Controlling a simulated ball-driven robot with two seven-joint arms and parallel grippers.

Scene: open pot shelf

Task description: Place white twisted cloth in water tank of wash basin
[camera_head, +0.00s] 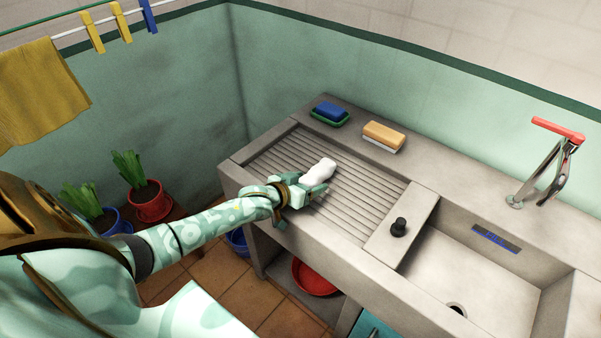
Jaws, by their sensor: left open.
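The white twisted cloth (319,171) lies on the ribbed washboard part of the stone wash basin (372,230). My left gripper (312,190) is at the near side of the cloth, with its fingers open. The fingers partly cover the cloth's lower end, and I cannot tell whether they touch it. The water tank (480,275) is the sunken basin at the right, with a drain hole in its floor. My right gripper is not in view.
A black stopper (398,227) stands on the ledge between washboard and tank. A red-handled faucet (545,165) rises behind the tank. A blue sponge (330,112) and an orange brush (383,136) sit on the back ledge. Potted plants (140,185) stand at the left.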

